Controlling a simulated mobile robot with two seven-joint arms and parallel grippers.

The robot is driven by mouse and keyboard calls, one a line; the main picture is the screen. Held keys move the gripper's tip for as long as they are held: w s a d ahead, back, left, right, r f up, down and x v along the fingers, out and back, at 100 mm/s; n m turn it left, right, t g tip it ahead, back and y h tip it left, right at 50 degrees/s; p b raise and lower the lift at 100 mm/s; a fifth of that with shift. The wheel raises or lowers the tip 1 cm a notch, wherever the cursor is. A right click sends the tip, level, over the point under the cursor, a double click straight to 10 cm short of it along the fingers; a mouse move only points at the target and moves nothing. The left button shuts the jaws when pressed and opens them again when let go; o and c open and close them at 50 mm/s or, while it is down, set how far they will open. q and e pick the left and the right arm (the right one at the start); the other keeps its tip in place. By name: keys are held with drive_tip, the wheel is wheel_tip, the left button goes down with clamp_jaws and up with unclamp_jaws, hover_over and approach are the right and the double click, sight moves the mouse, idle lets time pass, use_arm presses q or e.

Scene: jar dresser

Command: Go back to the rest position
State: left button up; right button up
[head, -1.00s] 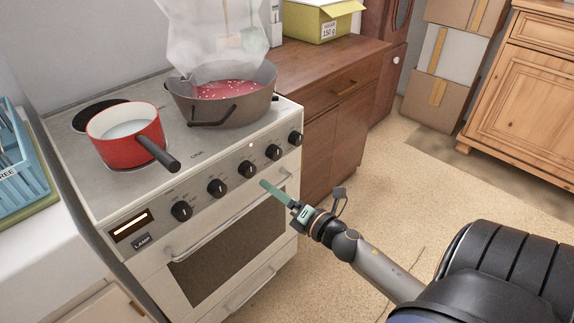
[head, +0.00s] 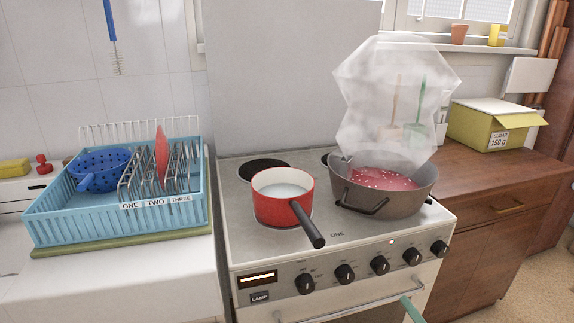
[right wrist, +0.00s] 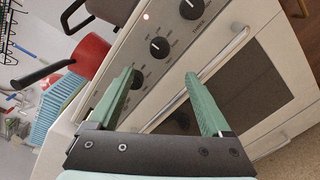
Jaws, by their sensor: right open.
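My right gripper is open and empty in the right wrist view (right wrist: 158,82), its two green fingers apart in front of the white stove's knobs and oven door. In the head view only a green finger of the right gripper (head: 411,309) shows at the bottom edge, in front of the oven handle. My left gripper is in neither view now. On the stove (head: 335,250) stand a red saucepan (head: 283,211) with pale liquid and a dark pot (head: 375,200) with red contents, steaming.
A blue dish rack (head: 80,228) with a blue colander (head: 103,170) stands on the left counter. A brown cabinet (head: 480,225) with a yellow box (head: 490,125) is right of the stove. A small light glows on the stove's front panel. Some floor shows at lower right.

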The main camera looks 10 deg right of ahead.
drive_tip(key=s+a+f+m+g+y, duration=0.1)
drive_tip(key=s+a+f+m+g, duration=0.4)
drive_tip(key=a+f+m, duration=0.45)
drive_tip(key=s+a+f+m+g+y, duration=0.1)
drive_tip(key=s+a+f+m+g, duration=0.2)
drive_tip(key=s+a+f+m, duration=0.65)
use_arm(q)
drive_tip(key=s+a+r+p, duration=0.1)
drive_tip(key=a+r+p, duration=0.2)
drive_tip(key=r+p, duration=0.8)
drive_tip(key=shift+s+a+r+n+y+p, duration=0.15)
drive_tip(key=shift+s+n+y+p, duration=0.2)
drive_tip(key=shift+p, duration=1.8)
use_arm(e)
wheel_tip(320, 180, up, 14)
drive_tip(key=d+m, duration=0.1)
drive_tip(key=m, duration=0.3)
drive_tip(key=shift+w+r, duration=0.15)
drive_tip(key=shift+r, duration=0.05)
drive_tip(key=shift+d, duration=0.1)
